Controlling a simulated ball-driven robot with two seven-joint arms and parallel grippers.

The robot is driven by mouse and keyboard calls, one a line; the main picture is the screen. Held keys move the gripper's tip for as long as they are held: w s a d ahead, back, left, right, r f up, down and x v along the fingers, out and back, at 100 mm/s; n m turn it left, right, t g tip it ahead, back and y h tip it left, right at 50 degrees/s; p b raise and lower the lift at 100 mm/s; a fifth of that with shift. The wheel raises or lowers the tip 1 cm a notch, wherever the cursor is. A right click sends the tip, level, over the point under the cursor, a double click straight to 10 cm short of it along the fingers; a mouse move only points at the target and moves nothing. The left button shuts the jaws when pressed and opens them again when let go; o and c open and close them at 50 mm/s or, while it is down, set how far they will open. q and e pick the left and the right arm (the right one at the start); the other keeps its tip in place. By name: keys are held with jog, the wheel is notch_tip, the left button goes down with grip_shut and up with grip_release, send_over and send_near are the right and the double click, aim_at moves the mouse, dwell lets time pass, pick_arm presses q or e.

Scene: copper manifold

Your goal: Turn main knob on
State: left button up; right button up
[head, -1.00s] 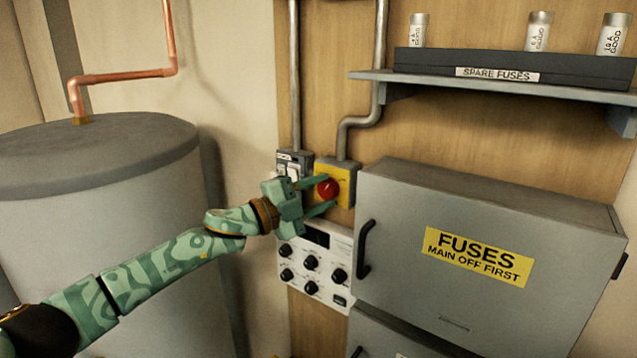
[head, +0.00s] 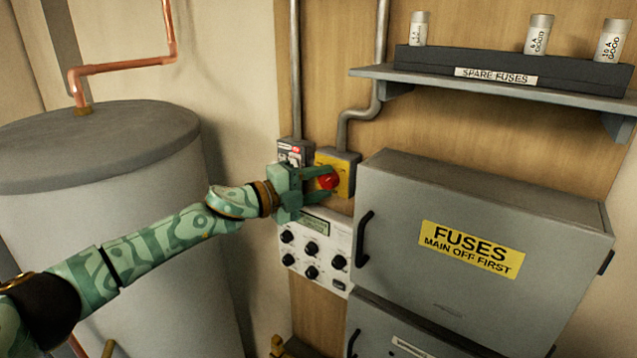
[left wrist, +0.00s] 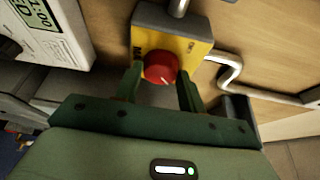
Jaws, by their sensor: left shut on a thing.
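The main knob is a round red knob (head: 328,181) on a yellow-faced box (head: 345,178) on the wooden wall. My left gripper (head: 321,180) reaches it from the left and is shut on it. In the left wrist view the red knob (left wrist: 161,66) sits between the two green fingers, with a small light mark on its face. The yellow plate (left wrist: 192,45) carries dark lettering that is partly hidden. My right gripper is not in view.
A small switch box (head: 295,151) is just left of the knob. A white control panel (head: 315,250) with black knobs and a lit display is below. The grey fuse cabinet (head: 480,290) stands close on the right. A grey tank (head: 100,230) is at left.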

pick_arm(q)
jog(key=o, duration=1)
jog(key=shift+c, duration=0.2)
jog(key=b+v, duration=0.3)
jog(key=v, duration=1.3)
jog(key=shift+a+b, duration=0.2)
jog(key=shift+b, duration=0.1)
